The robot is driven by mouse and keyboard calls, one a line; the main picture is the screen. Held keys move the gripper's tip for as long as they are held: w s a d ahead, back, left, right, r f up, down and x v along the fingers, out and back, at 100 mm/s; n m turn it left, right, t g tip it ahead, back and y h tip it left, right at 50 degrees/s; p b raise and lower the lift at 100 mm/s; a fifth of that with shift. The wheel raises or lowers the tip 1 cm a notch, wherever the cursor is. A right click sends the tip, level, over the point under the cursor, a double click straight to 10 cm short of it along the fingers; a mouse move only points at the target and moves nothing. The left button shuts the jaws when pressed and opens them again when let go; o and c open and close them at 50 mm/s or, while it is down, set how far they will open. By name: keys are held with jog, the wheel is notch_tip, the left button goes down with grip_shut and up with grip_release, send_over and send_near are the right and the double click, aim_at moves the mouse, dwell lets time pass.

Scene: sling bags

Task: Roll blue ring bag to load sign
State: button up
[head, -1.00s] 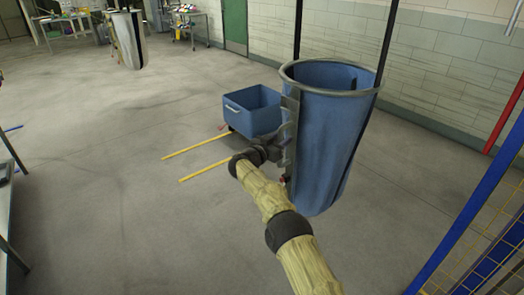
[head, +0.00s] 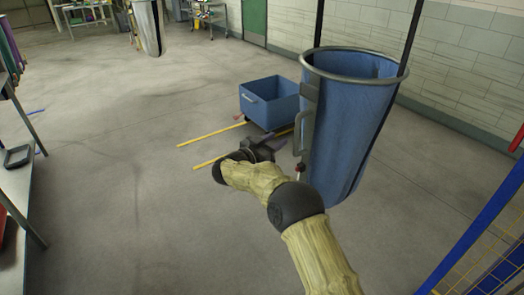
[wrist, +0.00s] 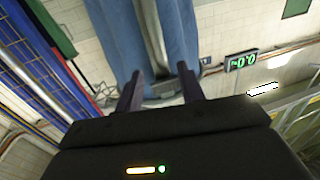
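The blue ring bag (head: 348,125) hangs open-topped from dark straps at the right of the head view, with a grey metal ring around its mouth. A grey handle (head: 300,132) runs down its left side. My gripper (head: 277,142) is just left of that handle, fingers towards the bag. In the wrist view its two fingers (wrist: 162,89) stand apart, with the blue cloth (wrist: 115,35) and grey handle strip (wrist: 151,35) beyond the tips. The fingers look open and empty. A green-lit display (wrist: 241,62) is on the wall; I cannot tell if it is the load sign.
A blue wheeled bin (head: 272,102) stands behind the gripper, with yellow floor strips (head: 212,133) at its left. A blue-framed mesh fence (head: 485,245) is at the right. A shelf with a dark tray (head: 18,156) is at the left edge. The middle floor is clear.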

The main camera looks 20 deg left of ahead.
jog(key=v, duration=0.5)
jog(key=shift+s+a+b, duration=0.15)
jog(key=shift+s+b, duration=0.1)
jog(key=shift+b, duration=0.05)
jog(key=w+d+r+n+y, duration=0.4)
jog(key=w+d+r+y, duration=0.2)
jog(key=w+d+y, duration=0.1)
jog(key=s+d+f+n+g+y, duration=0.1)
jog(key=s+d+n+g+y, duration=0.15)
jog(key=d, duration=0.85)
jog(key=s+d+f+g+h, duration=0.1)
jog(key=s+d+f+g, duration=0.25)
jog(key=d, duration=0.35)
jog(key=s+d+f+g+h, duration=0.1)
jog(key=s+d+f+g, duration=0.1)
jog(key=s+d, duration=0.45)
jog(key=s+d+f+m+g+h, duration=0.1)
jog(key=s+d+f+g, duration=0.2)
jog(key=s+d, duration=0.4)
jog(key=s+d+f+m+g+h, duration=0.1)
jog(key=s+d+f+m+g, duration=0.1)
jog(key=s+d, duration=0.6)
jog(key=s+f+g, duration=0.1)
jog(key=s, duration=0.4)
jog(key=shift+d+g, duration=0.15)
jog(key=shift+g, duration=0.15)
